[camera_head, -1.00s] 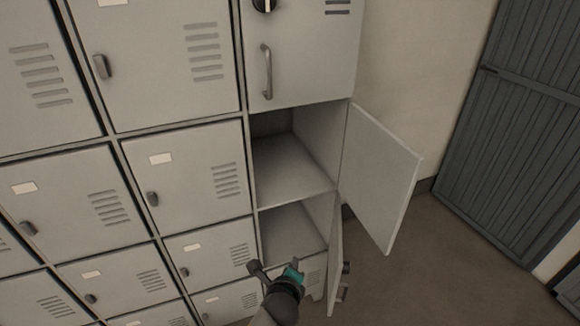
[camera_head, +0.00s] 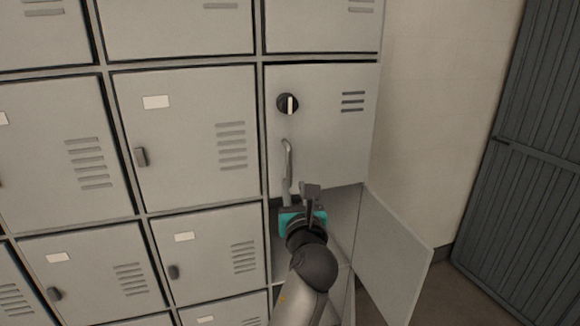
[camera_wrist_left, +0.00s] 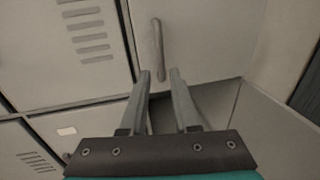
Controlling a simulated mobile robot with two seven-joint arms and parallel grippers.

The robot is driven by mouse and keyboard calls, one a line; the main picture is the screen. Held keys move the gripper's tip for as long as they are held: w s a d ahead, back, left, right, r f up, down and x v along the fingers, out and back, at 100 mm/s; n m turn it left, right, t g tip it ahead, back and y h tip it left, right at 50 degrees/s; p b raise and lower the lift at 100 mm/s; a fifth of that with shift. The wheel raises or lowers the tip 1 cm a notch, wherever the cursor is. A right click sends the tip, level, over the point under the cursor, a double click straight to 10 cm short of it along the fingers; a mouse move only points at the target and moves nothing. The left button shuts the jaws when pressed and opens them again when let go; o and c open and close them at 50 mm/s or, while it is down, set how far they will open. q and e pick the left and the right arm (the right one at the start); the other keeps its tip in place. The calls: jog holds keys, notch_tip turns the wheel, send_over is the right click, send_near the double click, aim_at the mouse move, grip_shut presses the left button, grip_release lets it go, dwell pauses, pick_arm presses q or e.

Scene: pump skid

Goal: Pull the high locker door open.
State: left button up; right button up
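The high locker door (camera_head: 335,135) is light grey and shut, in the right column of lockers. It has a vertical bar handle (camera_head: 287,168) near its left edge and a round black knob (camera_head: 287,104) with an upright white lever above that. My left gripper (camera_head: 300,188) is just below the handle, in front of the door's lower edge. In the left wrist view the handle (camera_wrist_left: 157,45) stands beyond the two fingertips (camera_wrist_left: 160,73), roughly in line with the gap between them. The fingers are apart and empty. My right gripper is not in view.
Below the high door, an open locker's door (camera_head: 395,250) hangs swung out to the right of my left arm. Other shut lockers (camera_head: 185,135) fill the left. A bare wall (camera_head: 440,120) and a dark ribbed door (camera_head: 510,190) are at the right.

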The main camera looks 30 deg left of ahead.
aim_at(289, 169)
pick_arm(q)
jog(key=x, duration=1.1)
jog(key=shift+c, duration=0.2)
grip_shut()
dwell(1.0)
